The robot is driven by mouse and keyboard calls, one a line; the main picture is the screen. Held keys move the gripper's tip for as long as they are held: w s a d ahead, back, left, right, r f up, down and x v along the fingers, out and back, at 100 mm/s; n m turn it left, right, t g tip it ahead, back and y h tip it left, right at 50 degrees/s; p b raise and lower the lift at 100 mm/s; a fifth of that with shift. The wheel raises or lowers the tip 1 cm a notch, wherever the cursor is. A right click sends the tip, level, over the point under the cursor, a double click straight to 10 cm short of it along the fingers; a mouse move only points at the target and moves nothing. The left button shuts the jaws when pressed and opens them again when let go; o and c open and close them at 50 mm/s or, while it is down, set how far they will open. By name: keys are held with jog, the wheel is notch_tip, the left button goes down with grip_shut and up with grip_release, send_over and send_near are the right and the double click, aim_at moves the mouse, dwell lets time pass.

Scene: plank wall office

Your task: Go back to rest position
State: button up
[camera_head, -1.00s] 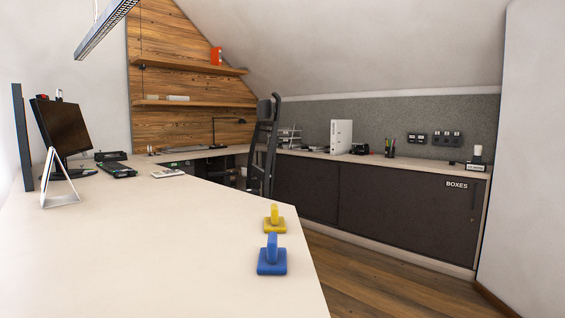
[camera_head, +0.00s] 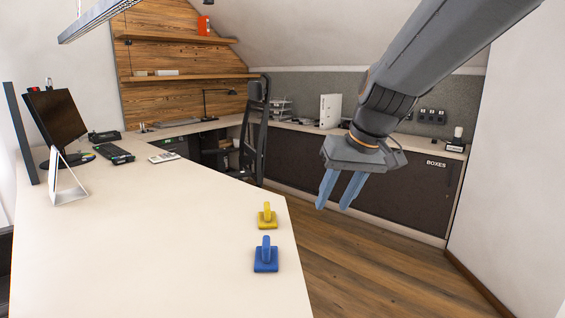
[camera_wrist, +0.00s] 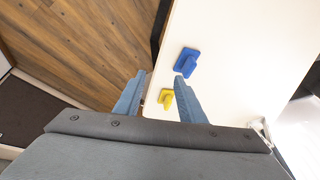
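My gripper (camera_head: 341,190) hangs in the air to the right of the white desk in the head view, with its two blue fingers apart and nothing between them. In the wrist view my gripper (camera_wrist: 158,98) also shows open and empty.
A dark cabinet (camera_head: 310,165) runs along the far wall. A dark chair (camera_head: 254,135) stands between. Wooden floor (camera_head: 370,275) lies open right of the desk.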

jog(key=s+d+f+m+g+h+p, duration=0.1)
jog(key=s+d+f+g+p, duration=0.1)
jog(key=s, duration=0.8)
jog(key=s+d+f+m+g+h+p, duration=0.1)
jog(key=s+d+f+p, duration=0.3)
jog(key=s+f, duration=0.5)
jog(key=shift+s+d+g+h, duration=0.4)
jog(key=shift+s+d, duration=0.1)
jog(key=shift+d, duration=0.6)
